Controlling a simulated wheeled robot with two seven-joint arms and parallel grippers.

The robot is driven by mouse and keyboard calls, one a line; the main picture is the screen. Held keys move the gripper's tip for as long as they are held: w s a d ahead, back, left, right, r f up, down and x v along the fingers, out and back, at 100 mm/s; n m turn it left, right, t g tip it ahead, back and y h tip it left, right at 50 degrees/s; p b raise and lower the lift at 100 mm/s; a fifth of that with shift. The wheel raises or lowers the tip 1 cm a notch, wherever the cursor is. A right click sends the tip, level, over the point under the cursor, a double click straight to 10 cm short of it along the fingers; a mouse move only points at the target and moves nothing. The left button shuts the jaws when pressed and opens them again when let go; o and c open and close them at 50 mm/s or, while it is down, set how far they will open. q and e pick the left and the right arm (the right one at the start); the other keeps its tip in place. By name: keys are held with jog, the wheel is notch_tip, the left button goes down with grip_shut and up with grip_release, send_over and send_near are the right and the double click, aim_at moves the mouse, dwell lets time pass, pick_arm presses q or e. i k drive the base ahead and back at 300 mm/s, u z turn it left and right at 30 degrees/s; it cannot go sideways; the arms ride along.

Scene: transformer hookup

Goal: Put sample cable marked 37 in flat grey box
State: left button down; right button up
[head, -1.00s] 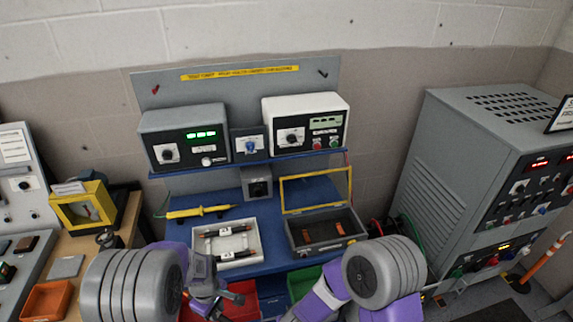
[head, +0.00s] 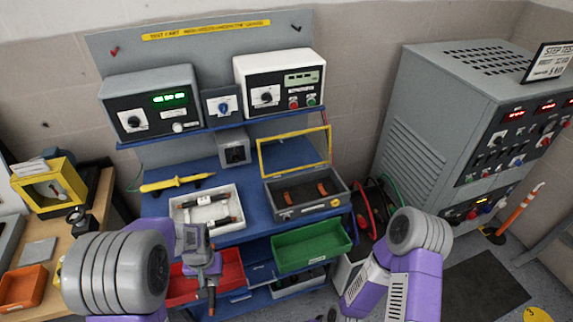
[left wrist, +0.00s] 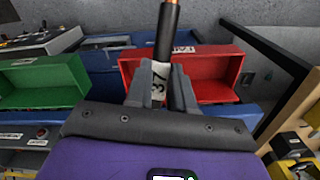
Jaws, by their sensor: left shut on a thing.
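My left gripper (head: 207,272) is shut on the sample cable marked 37 (left wrist: 158,82), a short black piece with a copper end and a white label. In the head view the cable (head: 211,298) hangs below the gripper, in front of the bench. The flat grey box (head: 318,208) stands on the blue bench, right of and behind the gripper. Its yellow-framed lid (head: 262,160) is up, and two orange-brown pieces lie inside. A white tray (head: 178,222) left of the box holds two other black cables. My right gripper is out of view.
A red bin (head: 228,268) and a green bin (head: 312,248) sit below the bench top. A yellow probe (head: 175,184) lies behind the white tray. Instruments stand on the shelf above. A large grey cabinet (head: 415,130) stands at the right.

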aim_at(306, 195)
jog(key=k, duration=0.5)
jog(key=z, duration=1.85)
jog(key=i, duration=0.95)
jog(key=u, duration=1.75)
jog(key=i, duration=1)
